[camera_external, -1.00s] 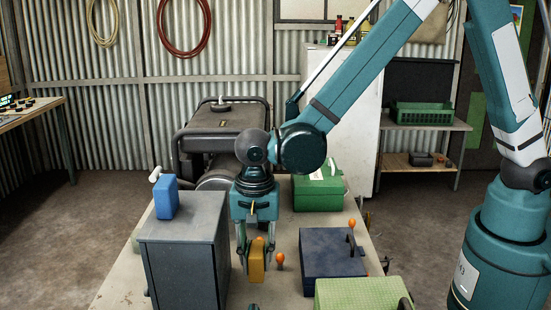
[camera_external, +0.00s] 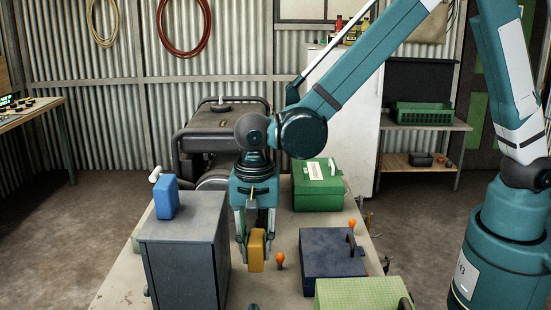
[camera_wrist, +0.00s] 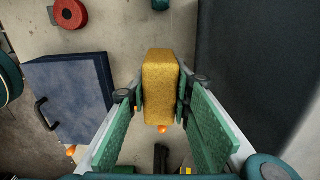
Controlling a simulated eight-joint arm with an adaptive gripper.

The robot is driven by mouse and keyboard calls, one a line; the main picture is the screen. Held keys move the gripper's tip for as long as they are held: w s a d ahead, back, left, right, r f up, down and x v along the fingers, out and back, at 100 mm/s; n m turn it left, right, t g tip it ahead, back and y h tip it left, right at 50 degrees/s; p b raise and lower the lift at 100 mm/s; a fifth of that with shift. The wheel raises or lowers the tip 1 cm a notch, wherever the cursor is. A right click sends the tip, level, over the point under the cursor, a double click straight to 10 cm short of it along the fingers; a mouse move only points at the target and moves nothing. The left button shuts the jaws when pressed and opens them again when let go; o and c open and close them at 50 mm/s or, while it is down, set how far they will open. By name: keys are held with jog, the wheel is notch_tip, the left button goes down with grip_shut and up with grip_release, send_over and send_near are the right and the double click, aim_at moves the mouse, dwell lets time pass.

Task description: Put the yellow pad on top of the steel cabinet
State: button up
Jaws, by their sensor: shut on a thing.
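The yellow pad (camera_external: 257,250) is a small upright block held between the fingers of my gripper (camera_external: 256,238), just right of the steel cabinet. In the wrist view the pad (camera_wrist: 161,88) sits between both fingertips (camera_wrist: 160,92). The steel cabinet (camera_external: 182,258) is a dark grey box standing on the bench, and its top lies higher than the pad. A blue block (camera_external: 166,198) stands on the cabinet top toward its back left. In the wrist view the cabinet (camera_wrist: 245,60) is the dark surface at right.
A dark blue case (camera_external: 333,253), a green case (camera_external: 318,188), a light green box (camera_external: 362,294) and an orange-knobbed item (camera_external: 280,260) stand on the bench right of my gripper. A dark machine (camera_external: 220,130) stands behind. The cabinet top's front part is bare.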

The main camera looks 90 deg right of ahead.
jog(key=shift+r, duration=0.15)
notch_tip(320, 180, up, 30)
jog(key=p, duration=0.7)
send_over(206, 212)
jog(key=shift+n, duration=0.3)
jog(key=shift+a+f, duration=0.1)
jog(key=shift+f, duration=2.3)
jog(key=shift+f, duration=0.1)
jog(key=shift+f, duration=2.85)
jog(key=shift+f, duration=2.05)
